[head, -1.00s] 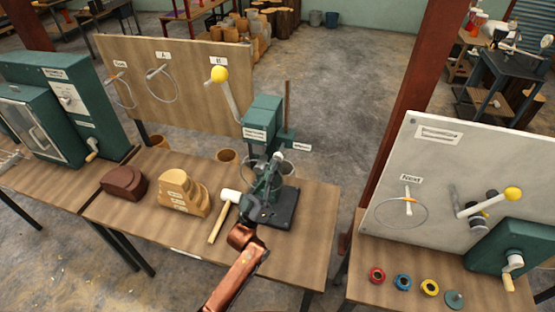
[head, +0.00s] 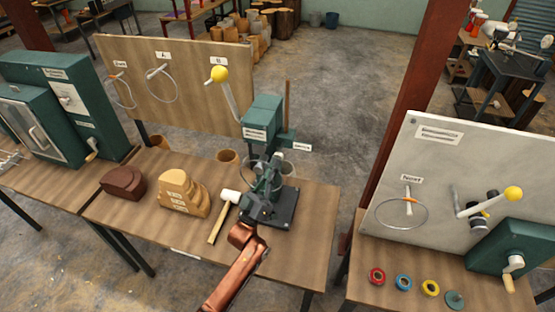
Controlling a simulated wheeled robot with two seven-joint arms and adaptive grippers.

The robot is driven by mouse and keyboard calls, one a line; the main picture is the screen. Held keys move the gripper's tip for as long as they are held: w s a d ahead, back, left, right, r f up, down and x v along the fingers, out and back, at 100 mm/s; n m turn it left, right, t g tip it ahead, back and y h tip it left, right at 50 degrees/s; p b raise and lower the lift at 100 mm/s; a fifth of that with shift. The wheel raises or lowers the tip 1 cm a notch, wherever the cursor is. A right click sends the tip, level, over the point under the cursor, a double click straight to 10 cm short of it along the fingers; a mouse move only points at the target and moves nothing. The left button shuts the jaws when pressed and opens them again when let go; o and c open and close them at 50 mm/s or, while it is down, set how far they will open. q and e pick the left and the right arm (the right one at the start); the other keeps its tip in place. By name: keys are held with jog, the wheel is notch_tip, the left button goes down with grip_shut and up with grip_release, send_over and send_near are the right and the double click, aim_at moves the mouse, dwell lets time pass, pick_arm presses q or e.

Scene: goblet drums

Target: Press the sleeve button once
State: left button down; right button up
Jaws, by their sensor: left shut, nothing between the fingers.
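A green press-like machine (head: 263,117) with a dark base plate (head: 287,212) stands at the right part of the middle bench. It carries small labels too small to read. My left gripper (head: 276,163) is shut and empty, pointing up and away in front of the machine, above its base plate. It hides part of the machine's lower middle, and I cannot tell whether it touches anything. I cannot pick out the sleeve button for certain. My right gripper is not in view.
A white-headed mallet (head: 222,217), a pale stepped wood block (head: 183,193) and a dark brown block (head: 123,183) lie left of the gripper. A yellow-knobbed lever (head: 219,74) stands behind. Coloured rings (head: 403,282) lie on the right bench. The bench's front right is bare.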

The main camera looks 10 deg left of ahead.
pick_arm(q)
jog(key=shift+w, duration=0.6)
dwell(0.4)
jog(key=shift+s, duration=0.15)
jog(key=shift+s+p, duration=0.4)
jog(key=shift+s, duration=0.8)
jog(key=s+p, duration=0.2)
jog(key=s, duration=0.3)
jog(key=shift+a, duration=0.1)
dwell(0.6)
